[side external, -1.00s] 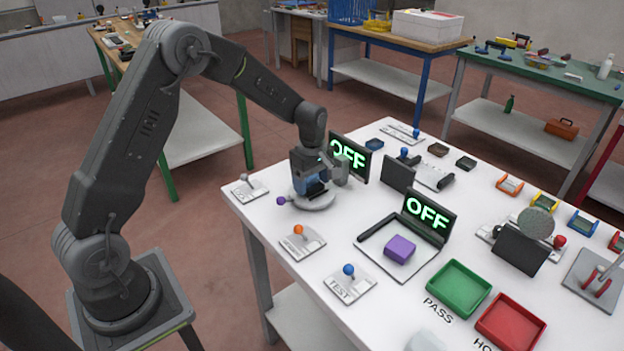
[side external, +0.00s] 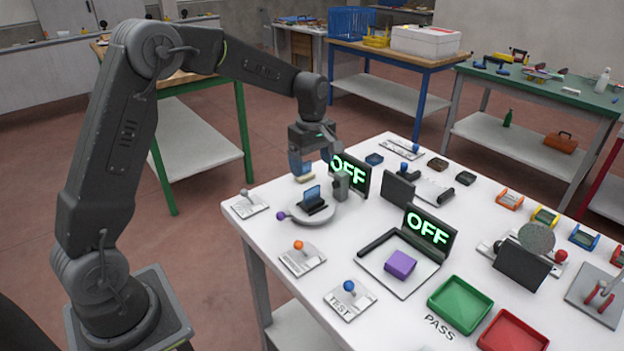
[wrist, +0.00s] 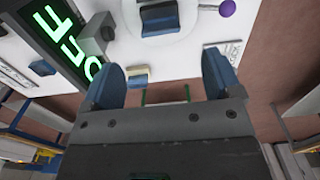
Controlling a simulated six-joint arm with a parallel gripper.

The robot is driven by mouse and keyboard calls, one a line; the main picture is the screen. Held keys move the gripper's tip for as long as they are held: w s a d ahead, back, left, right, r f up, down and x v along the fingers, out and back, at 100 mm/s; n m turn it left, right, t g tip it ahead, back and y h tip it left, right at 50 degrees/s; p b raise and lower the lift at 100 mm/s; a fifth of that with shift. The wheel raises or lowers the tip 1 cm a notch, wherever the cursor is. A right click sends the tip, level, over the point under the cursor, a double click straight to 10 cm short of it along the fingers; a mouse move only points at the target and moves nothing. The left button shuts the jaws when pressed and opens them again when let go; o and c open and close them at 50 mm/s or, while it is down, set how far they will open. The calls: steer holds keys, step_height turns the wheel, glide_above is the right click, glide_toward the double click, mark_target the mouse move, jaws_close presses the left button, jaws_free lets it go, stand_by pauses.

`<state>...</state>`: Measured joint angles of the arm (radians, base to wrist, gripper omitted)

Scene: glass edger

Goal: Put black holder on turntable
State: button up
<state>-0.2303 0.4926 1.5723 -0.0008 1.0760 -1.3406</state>
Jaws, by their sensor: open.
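The black holder (side external: 314,206), with a blue upright part, sits on the round light-grey turntable (side external: 297,215) near the table's left corner. In the wrist view the holder (wrist: 158,20) shows near the top, on the pale turntable disc (wrist: 191,14). The turntable has a purple knob (side external: 282,216) at its side, which also shows in the wrist view (wrist: 226,8). My gripper (side external: 314,168) is open and empty, above and behind the holder and apart from it.
A screen reading OFF (side external: 349,174) stands close right of my gripper, with a grey block (side external: 341,185) before it. A small beige-topped piece (wrist: 137,74) lies near my fingers. Lever plates (side external: 249,205) line the near edge. A purple block (side external: 400,263) lies further right.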

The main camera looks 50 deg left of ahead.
steer(key=shift+r, duration=0.9)
steer(key=s+d+r+m+t, duration=0.1)
steer(key=s+d+r+m, duration=0.3)
steer(key=s+r, duration=0.25)
steer(key=s+d+r+m+t, duration=0.1)
steer(key=s+d+m+t, duration=0.1)
steer(key=s+m, duration=0.5)
steer(key=s+d+r+m+t, duration=0.1)
steer(key=s+d+m, duration=0.4)
steer(key=s, duration=0.8)
steer(key=shift+m+t, duration=0.8)
steer(key=shift+m, duration=0.2)
